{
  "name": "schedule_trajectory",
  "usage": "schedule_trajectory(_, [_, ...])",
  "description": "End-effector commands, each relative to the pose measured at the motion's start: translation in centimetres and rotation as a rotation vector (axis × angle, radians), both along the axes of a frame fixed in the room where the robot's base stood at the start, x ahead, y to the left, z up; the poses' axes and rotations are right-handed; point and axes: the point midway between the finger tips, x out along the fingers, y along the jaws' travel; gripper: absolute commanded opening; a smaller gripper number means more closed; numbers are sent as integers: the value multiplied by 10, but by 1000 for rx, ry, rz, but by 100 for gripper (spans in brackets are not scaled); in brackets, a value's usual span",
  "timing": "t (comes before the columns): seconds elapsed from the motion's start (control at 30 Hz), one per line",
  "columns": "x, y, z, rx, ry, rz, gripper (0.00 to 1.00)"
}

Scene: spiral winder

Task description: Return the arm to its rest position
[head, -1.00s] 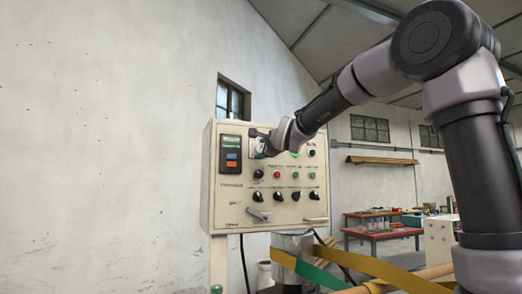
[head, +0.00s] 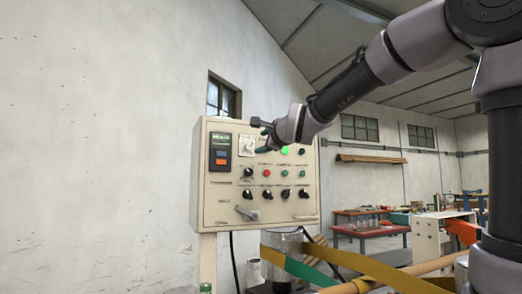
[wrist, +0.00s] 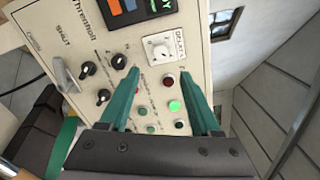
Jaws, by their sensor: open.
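My gripper (head: 261,134) is in front of the upper part of a beige control panel (head: 212,205), with its arm reaching in from the upper right. In the wrist view, the two green fingers of my gripper (wrist: 160,78) are spread wide with nothing between them. They point at the panel (wrist: 75,30) and appear apart from it. A lit green button (wrist: 174,106) and a red button (wrist: 168,79) also show between the fingers.
The panel carries a small display (head: 221,152), several black knobs and a lever (head: 246,213). Below are yellow and green bands (head: 340,265) and a roller (head: 420,268). A red table (head: 370,230) stands behind at the right. The wall side at left is clear.

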Motion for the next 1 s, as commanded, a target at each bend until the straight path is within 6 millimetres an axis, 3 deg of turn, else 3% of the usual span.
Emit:
schedule_trajectory(0.27, [-2,-3,-3,-24,5,-2,64])
schedule_trajectory(0.37, [-12,-17,-16,-123,29,-5,64])
schedule_trajectory(0.47, [-32,-41,-43,-311,77,2,64])
schedule_trajectory(0.67, [-95,-99,-118,-758,220,96,64])
schedule_trajectory(0.8, [-150,-135,-171,-1023,315,229,64])
schedule_trajectory(1.0, [-219,-164,-228,-1262,400,445,64])
